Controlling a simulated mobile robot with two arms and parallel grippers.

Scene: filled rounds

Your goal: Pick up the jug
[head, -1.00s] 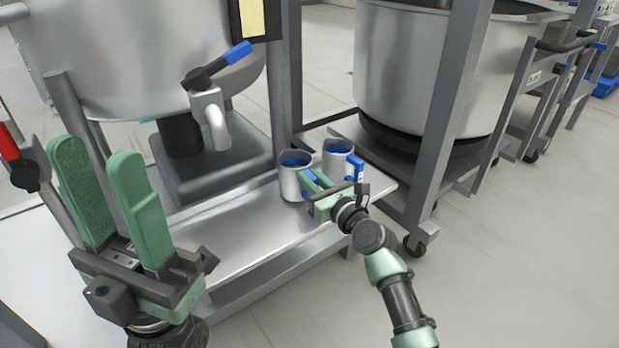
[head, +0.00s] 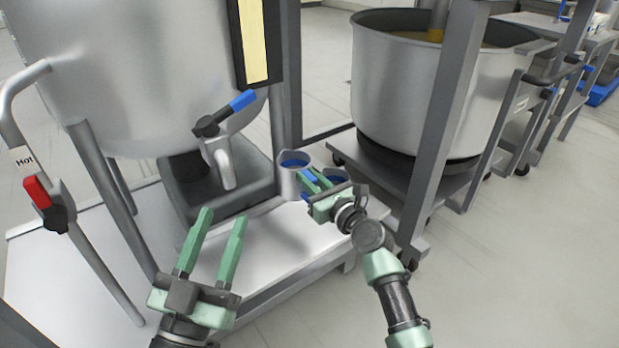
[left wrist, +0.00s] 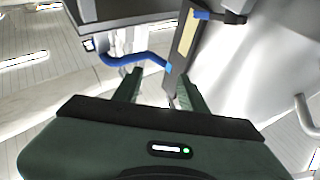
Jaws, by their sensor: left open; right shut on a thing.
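A metal jug (head: 289,184) with a blue inside is in the head view, right of centre on the bench. My right gripper (head: 312,181) is shut on its blue handle. The jug is upright and appears held above the metal tray (head: 262,250); its base is hard to see. My left gripper (head: 222,214) is open and empty, over the tray to the left of the jugs. Its open fingers also show in the left wrist view (left wrist: 161,88).
A large steel vessel (head: 150,80) with a blue-handled tap (head: 222,140) stands behind the tray. A red-handled valve pipe (head: 48,205) is at the left. A wide pot (head: 415,95) on a wheeled trolley and a grey post (head: 440,120) stand right. Open floor lies at the lower right.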

